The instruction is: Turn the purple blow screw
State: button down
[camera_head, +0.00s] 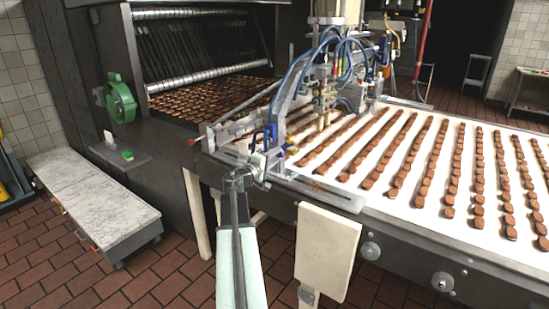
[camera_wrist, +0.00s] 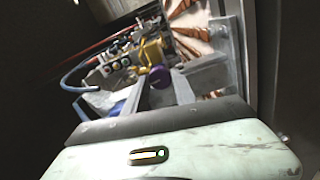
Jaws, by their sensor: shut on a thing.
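The purple blow screw (camera_wrist: 160,78) shows in the wrist view as a small round purple knob, beside a yellow-gold fitting. My gripper (camera_wrist: 162,85) has its two grey fingers on either side of the knob, with the tips closed on it. In the head view my gripper (camera_head: 256,165) reaches the near left corner of the depositing machine (camera_head: 325,90). The screw is too small to make out there, among the fittings and my gripper.
A white conveyor (camera_head: 425,205) carries rows of brown biscuits to the right. Blue hoses (camera_head: 318,52) and metal brackets crowd the machine around my gripper. A cream panel (camera_head: 326,250) stands at the conveyor's near side. A low grey-topped cabinet (camera_head: 95,200) stands left on the tiled floor.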

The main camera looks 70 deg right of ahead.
jog(key=shift+r+n, duration=0.1)
jog(key=shift+n, duration=1.6)
jog(key=shift+d, duration=0.1)
jog(key=c, duration=1.3)
grip_release()
jog(key=v, duration=0.8)
